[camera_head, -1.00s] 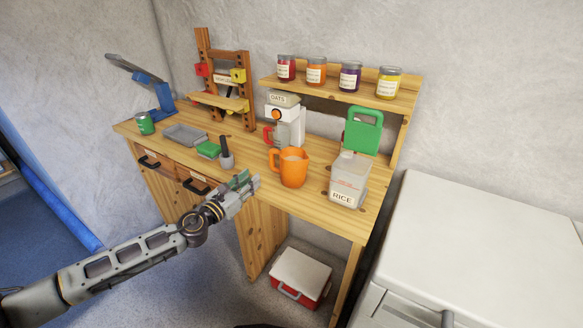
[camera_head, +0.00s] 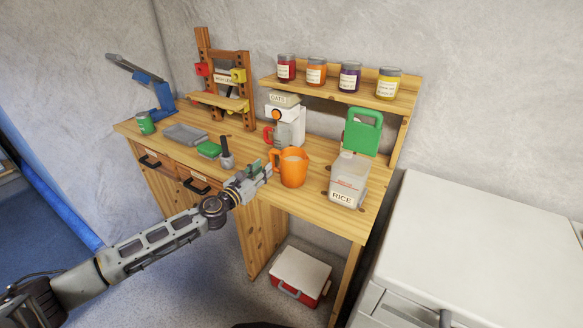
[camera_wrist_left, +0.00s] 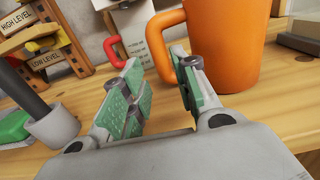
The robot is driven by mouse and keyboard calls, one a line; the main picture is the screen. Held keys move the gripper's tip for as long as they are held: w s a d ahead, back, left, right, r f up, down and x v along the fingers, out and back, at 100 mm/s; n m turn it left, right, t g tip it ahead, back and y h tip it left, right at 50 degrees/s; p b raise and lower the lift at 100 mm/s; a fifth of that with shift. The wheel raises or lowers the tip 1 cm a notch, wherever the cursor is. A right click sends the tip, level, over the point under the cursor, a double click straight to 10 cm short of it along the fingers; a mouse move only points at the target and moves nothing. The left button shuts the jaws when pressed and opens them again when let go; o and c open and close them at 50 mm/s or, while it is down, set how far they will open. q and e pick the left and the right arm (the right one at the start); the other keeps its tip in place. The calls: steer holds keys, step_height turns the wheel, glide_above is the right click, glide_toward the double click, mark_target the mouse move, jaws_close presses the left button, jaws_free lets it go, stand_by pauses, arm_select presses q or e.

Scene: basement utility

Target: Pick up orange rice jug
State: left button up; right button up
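The orange jug (camera_head: 294,169) stands upright on the wooden workbench (camera_head: 318,206), its handle facing left. In the left wrist view the orange jug (camera_wrist_left: 225,42) is close ahead, with its handle (camera_wrist_left: 160,45) just beyond the fingertips. My left gripper (camera_head: 262,170) is open beside the handle, with green finger pads apart and nothing between them. In the left wrist view the left gripper (camera_wrist_left: 158,82) appears short of the handle; contact is not visible. A clear container labelled RICE (camera_head: 348,180) stands right of the jug. My right gripper is not in view.
A grey mortar with pestle (camera_head: 226,160) stands left of my gripper. A white machine with a red-handled cup (camera_head: 284,130) is behind the jug. A green board (camera_head: 363,132) and a jar shelf (camera_head: 335,88) stand at the back. A white appliance (camera_head: 480,240) is at right.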

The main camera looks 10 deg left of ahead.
mark_target(272, 160)
arm_select(q)
steer(key=shift+w+d, duration=0.25)
steer(key=shift+w, duration=0.25)
steer(key=shift+r+x, duration=0.1)
steer(key=shift+x, duration=0.75)
steer(key=shift+r+x, duration=0.15)
steer(key=shift+x, duration=1.6)
jaws_close()
